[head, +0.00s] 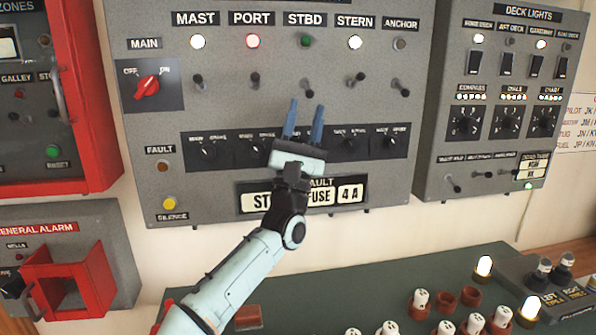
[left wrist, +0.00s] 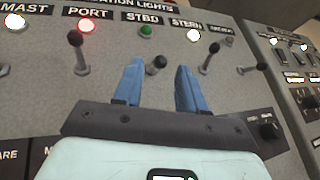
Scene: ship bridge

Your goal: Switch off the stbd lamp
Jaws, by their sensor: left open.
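The STBD lamp (head: 306,41) is dull green in the head view, without the bright glow of its neighbours; it also shows in the left wrist view (left wrist: 146,31). Below it is the STBD toggle switch (head: 307,87), whose lever looks tipped downward. My left gripper (head: 304,108) is open, its two blue fingers pointing up at the panel just below this toggle. In the left wrist view the toggle (left wrist: 156,65) shows between the fingertips, with nothing gripped. Whether a finger touches it I cannot tell. My right gripper is not in view.
The PORT toggle (head: 255,80) and STERN toggle (head: 358,82) stand tipped up on either side, under lit lamps. The ANCHOR toggle (head: 401,88) is down. Rotary knobs (head: 252,147) line the strip below; my gripper hides part of it and the fuse label (head: 325,196).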

